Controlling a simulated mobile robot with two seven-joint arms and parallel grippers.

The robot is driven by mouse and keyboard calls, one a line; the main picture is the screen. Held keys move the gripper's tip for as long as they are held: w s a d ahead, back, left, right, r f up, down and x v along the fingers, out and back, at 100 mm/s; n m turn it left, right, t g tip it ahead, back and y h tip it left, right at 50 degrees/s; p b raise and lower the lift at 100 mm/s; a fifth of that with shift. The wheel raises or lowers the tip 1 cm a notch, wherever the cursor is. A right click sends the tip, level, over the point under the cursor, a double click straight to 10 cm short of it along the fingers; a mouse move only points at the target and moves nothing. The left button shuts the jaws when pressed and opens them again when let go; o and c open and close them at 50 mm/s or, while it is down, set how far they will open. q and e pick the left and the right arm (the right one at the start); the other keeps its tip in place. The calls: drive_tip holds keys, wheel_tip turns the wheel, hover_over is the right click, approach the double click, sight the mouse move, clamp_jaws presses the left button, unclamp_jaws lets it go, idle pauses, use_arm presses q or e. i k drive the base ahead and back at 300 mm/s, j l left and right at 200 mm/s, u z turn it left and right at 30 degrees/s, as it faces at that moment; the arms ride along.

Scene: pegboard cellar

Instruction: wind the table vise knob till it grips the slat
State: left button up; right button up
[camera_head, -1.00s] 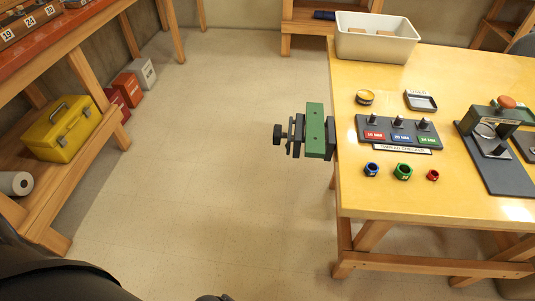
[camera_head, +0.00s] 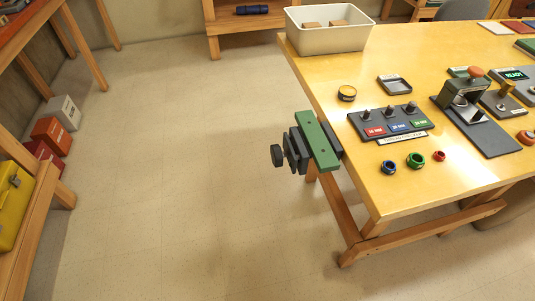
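The table vise (camera_head: 297,150) is fixed to the left edge of the yellow-topped table. Its dark round knob (camera_head: 277,155) sticks out to the left, away from the table. A green slat (camera_head: 317,141) stands at the vise, between its dark outer jaw and the table edge. I cannot tell from here whether the jaws touch the slat. Neither of my grippers shows in the view.
The yellow table (camera_head: 345,195) carries a cream bin (camera_head: 328,38), a dark tray with pegs (camera_head: 390,122), coloured nuts (camera_head: 415,160) and a press (camera_head: 466,97). Open floor (camera_head: 180,170) lies left of the vise. A yellow toolbox (camera_head: 12,205) sits on the left shelf.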

sight(276, 155)
drive_tip(key=z, duration=0.75)
drive_tip(key=i+j+z, duration=0.1)
drive_tip(key=j+z, duration=1.1)
drive_tip(key=k+j+z, duration=0.1)
drive_tip(key=j+z, duration=0.3)
